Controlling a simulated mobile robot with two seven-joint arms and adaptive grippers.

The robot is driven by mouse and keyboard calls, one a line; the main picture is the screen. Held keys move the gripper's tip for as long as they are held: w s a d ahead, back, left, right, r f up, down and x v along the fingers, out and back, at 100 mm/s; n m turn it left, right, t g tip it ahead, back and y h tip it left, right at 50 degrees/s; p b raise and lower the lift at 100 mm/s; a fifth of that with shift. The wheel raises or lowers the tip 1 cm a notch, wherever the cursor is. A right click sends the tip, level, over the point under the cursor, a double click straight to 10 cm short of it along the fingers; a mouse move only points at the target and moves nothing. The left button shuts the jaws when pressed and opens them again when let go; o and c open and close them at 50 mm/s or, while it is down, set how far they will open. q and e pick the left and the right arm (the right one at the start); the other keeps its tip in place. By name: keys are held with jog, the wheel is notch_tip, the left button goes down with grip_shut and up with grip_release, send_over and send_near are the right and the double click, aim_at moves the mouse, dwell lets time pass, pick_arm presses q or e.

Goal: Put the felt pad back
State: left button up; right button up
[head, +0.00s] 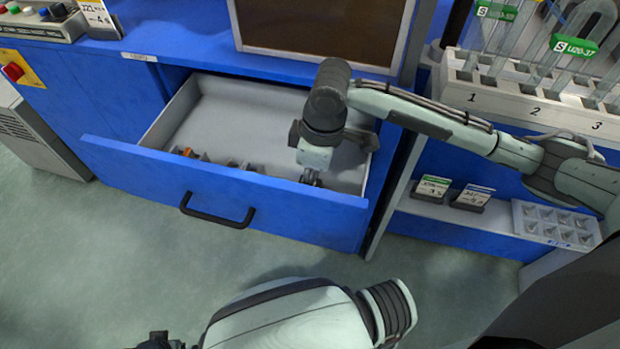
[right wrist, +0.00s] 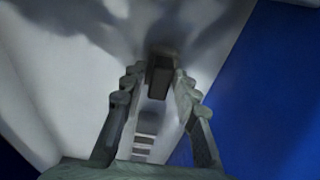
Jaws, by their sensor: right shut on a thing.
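The felt pad appears as a small dark block (right wrist: 159,76) in the right wrist view, between the fingertips of my right gripper (right wrist: 158,88). My right gripper (head: 311,178) is shut on it and reaches down into the open drawer (head: 170,115), near the front right inside corner. In the head view the pad is hidden by the gripper and wrist. My left arm shows at the bottom edge of the head view. Only a dark bit of what looks like my left gripper (head: 160,342) is in the picture, so its jaws cannot be read.
Several small items (head: 232,163) stand along the inside of the drawer front, one orange (head: 187,152). The drawer's back and middle floor are bare. A black handle (head: 217,213) sticks out in front. To the right are a numbered rack (head: 540,108) and a pale tray (head: 555,224) on a shelf.

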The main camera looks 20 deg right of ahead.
aim_at(317, 183)
jog(key=o, duration=1.1)
jog(key=shift+r, duration=0.1)
jog(key=r, duration=0.7)
jog(key=s+d+r, duration=0.1)
jog(key=r, duration=0.3)
jog(key=shift+d+r, duration=0.1)
jog(key=shift+r, duration=0.25)
